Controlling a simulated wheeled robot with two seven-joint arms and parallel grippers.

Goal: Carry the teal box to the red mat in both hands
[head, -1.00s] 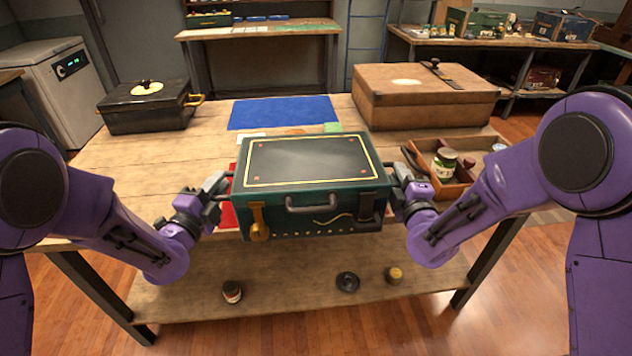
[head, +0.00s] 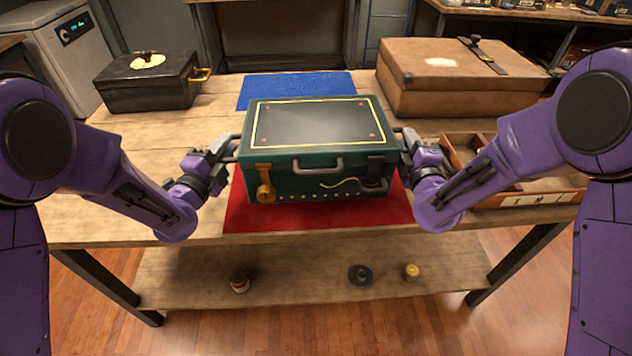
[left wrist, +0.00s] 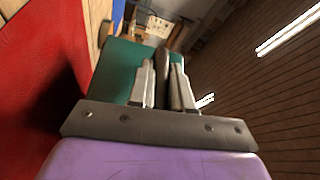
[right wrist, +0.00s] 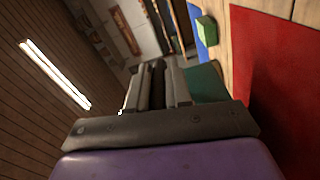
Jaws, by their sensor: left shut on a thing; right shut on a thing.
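The teal box (head: 325,175) has a dark top with a yellow line, a front handle and a brass latch. In the head view it is level over the red mat (head: 320,217), which shows in front of it and at both sides. I cannot tell whether its bottom touches the mat. My left gripper (head: 231,150) is shut on the handle at the box's left side. My right gripper (head: 406,142) is shut on the handle at its right side. The wrist views show the box's teal sides (left wrist: 117,68) (right wrist: 207,84) beyond the fingers, with the mat beside them.
A blue mat (head: 296,88) lies behind the box. A black case (head: 150,88) stands at the back left and a brown case (head: 455,80) at the back right. A wooden tray (head: 530,199) is at the right, partly behind my right arm. The table's left front is clear.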

